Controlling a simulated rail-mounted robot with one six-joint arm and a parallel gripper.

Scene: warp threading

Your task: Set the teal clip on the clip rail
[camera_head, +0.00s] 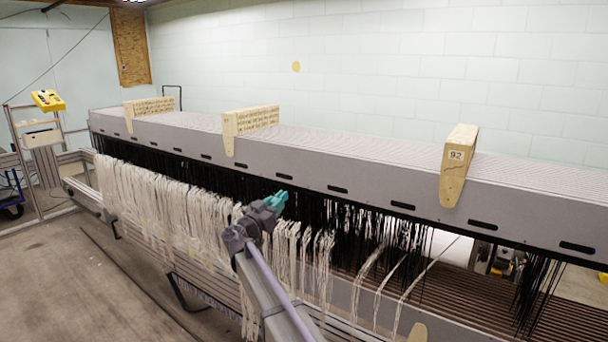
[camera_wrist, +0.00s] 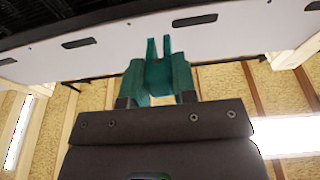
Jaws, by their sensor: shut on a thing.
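The teal clip (camera_head: 277,201) is held at the tip of my gripper (camera_head: 262,212), in front of the loom's hanging threads. In the wrist view the teal clip (camera_wrist: 160,75) is between the dark fingers of my gripper (camera_wrist: 157,99), with its prongs pointing up and away from me. My gripper is shut on it. A thin dark bar (camera_wrist: 230,63) runs across behind the clip, below a pale slotted panel (camera_wrist: 115,35). I cannot tell surely whether this bar is the clip rail, nor whether the clip touches it.
A long grey slotted beam (camera_head: 310,172) crosses the head view, with wooden blocks (camera_head: 460,160) on top. White threads (camera_head: 160,200) hang in bunches left of my gripper. Black threads (camera_head: 345,222) hang to its right. Open floor (camera_head: 60,270) lies at the lower left.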

